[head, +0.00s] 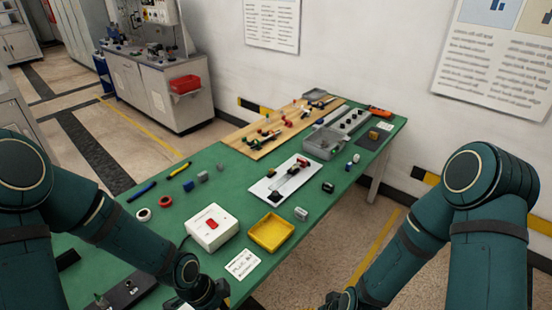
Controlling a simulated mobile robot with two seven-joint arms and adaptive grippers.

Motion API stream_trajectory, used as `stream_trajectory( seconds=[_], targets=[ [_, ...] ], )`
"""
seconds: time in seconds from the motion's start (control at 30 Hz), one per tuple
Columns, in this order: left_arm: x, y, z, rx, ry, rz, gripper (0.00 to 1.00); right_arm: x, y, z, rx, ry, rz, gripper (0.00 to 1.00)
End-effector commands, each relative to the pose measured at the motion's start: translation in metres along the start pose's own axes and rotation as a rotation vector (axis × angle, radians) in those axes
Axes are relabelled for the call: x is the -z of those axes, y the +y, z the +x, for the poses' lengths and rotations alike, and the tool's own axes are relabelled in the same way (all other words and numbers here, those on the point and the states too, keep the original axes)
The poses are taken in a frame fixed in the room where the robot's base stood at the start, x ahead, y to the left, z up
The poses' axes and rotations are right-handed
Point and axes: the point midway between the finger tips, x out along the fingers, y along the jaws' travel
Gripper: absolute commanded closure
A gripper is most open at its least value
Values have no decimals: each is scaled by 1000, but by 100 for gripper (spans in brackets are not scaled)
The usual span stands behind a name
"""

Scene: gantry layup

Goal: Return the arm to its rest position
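My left arm comes in from the left over the near end of the green table (180,228). My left gripper (208,298) is at the bottom edge, near the table's front edge, and its fingers are cut off or too small to read. My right arm comes in from the right and bends down beside the table. Its wrist and gripper (338,299) show only in part at the bottom edge, over the floor right of the table. I cannot see the fingertips of either gripper clearly.
The table holds a white box with a red switch (212,226), a yellow tray (271,232), a white plate with parts (268,190), tape rings, a wooden board (263,148) and a grey bin (323,146). A paper card (243,264) lies near the front edge. Floor right of the table is clear.

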Motion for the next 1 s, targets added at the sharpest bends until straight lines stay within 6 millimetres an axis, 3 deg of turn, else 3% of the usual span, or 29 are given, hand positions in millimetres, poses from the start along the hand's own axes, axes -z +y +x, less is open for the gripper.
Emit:
stream_trajectory(
  seconds=[0.03,0.2,0.43,0.6,1.0],
  targets=[
    [0,3,25,1,26,-151,100,-3,5,14,-1,-3,0,19],
    [0,5,80,37,98,-713,100,-9,15,41,-5,-8,0,19],
    [-15,4,128,101,148,-1289,100,-13,24,65,-9,-11,0,19],
    [-22,3,138,131,164,-1459,100,-14,25,69,-10,-11,0,19],
    [-22,3,138,134,167,-1477,100,-14,25,68,-9,-11,-1,19]
  ],
)
